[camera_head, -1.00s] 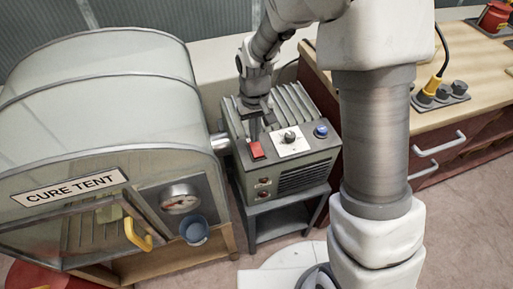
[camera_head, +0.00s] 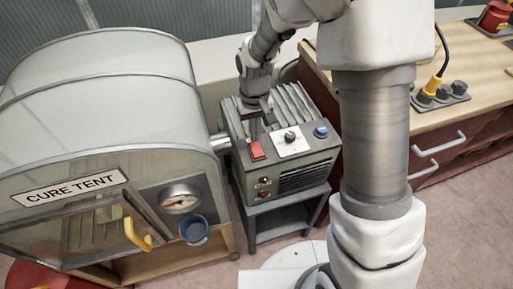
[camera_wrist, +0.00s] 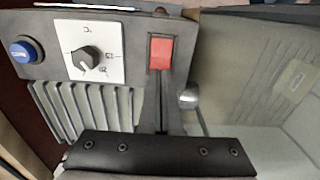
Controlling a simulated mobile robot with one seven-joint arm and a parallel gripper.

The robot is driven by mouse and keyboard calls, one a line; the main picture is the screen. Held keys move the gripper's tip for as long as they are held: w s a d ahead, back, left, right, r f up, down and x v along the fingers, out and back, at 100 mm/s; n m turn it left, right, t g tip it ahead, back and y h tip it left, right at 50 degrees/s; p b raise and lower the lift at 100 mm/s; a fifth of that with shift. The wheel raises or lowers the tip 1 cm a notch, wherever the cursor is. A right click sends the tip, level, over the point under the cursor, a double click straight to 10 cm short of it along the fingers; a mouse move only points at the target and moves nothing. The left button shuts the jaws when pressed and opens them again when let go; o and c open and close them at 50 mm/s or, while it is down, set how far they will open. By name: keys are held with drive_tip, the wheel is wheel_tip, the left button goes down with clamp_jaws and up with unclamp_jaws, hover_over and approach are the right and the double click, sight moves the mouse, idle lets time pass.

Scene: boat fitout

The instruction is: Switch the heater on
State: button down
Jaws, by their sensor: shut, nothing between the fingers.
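The heater (camera_head: 310,160) is a grey-green box with a ribbed top on a small dark stand, beside the cure tent. On its sloped panel are a red rocker switch (camera_head: 256,150), a black knob (camera_head: 290,137) on a white dial plate and a blue button (camera_head: 321,131). My gripper (camera_head: 258,135) is shut and empty, with its fingertips at the edge of the red switch. In the wrist view the fingers (camera_wrist: 160,85) reach the red switch (camera_wrist: 161,53); I cannot tell whether they touch it. The knob also shows there (camera_wrist: 85,59).
A wooden bench (camera_head: 430,115) with a yellow plug (camera_head: 432,87) stands at right.

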drive_tip(key=shift+f+b, duration=0.75)
drive_tip(key=shift+f, duration=0.35)
idle(0.5)
drive_tip(key=shift+r, duration=0.15)
drive_tip(key=shift+r+p, duration=2.65)
drive_tip(key=shift+r, duration=0.75)
wheel_tip(320, 180, up, 16)
drive_tip(key=m+t+p, duration=0.1)
drive_tip(key=t+p, duration=0.1)
drive_tip(key=t, duration=0.1)
hover_over(256, 144)
drive_tip(key=s+d, duration=0.6)
drive_tip(key=d, duration=0.1)
drive_tip(key=s+d+r+m+t+p, duration=0.1)
drive_tip(key=s+d+r+m+t, duration=0.1)
drive_tip(key=s+d+r, duration=0.3)
drive_tip(key=s+r, duration=0.4)
drive_tip(key=s, duration=0.3)
drive_tip(key=shift+s+t, duration=0.3)
drive_tip(key=shift+s, duration=0.1)
drive_tip(key=shift+a, duration=0.1)
